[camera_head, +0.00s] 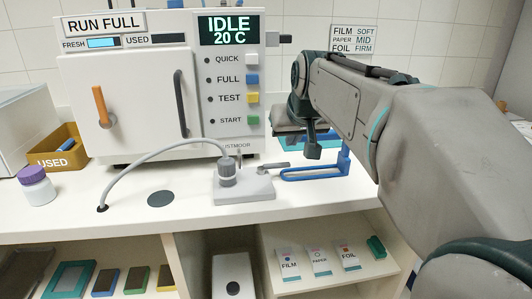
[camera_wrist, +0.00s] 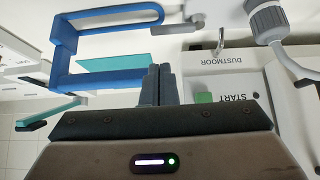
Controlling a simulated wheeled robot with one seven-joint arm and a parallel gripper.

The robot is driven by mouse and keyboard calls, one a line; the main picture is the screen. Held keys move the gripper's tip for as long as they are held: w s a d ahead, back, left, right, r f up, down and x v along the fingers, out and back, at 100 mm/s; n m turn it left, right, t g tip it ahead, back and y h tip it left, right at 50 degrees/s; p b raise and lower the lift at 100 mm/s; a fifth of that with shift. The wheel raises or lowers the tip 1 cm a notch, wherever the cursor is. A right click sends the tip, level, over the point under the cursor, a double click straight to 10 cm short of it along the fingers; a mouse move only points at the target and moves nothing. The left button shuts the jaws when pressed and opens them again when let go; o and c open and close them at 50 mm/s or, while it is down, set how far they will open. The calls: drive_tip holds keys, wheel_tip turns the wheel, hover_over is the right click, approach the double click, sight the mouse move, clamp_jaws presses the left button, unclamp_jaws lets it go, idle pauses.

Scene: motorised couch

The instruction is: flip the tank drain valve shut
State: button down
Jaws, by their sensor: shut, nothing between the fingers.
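A pale block (camera_head: 243,187) on the counter carries a grey ribbed hose fitting (camera_head: 227,172) and a small grey lever (camera_head: 272,165) pointing right. It looks like the drain valve, but I see no label on it. In the wrist view the fitting (camera_wrist: 268,18) is at the top right and the lever (camera_wrist: 180,26) at the top centre. My gripper (camera_head: 313,150) is shut and empty, right of and above the lever, apart from it. Its closed fingers also show in the wrist view (camera_wrist: 158,84). An orange handle (camera_head: 102,105) is on the machine's front.
A blue frame (camera_head: 312,176) lies just right of the lever, below my gripper. The white machine (camera_head: 130,95) stands behind, with a dark handle (camera_head: 180,103) and buttons. A grey hose (camera_head: 150,160) arches to a counter hole. The counter's front left is mostly clear.

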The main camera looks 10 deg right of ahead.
sight(274, 168)
drive_tip(key=b+x, duration=0.2)
drive_tip(key=x, duration=0.8)
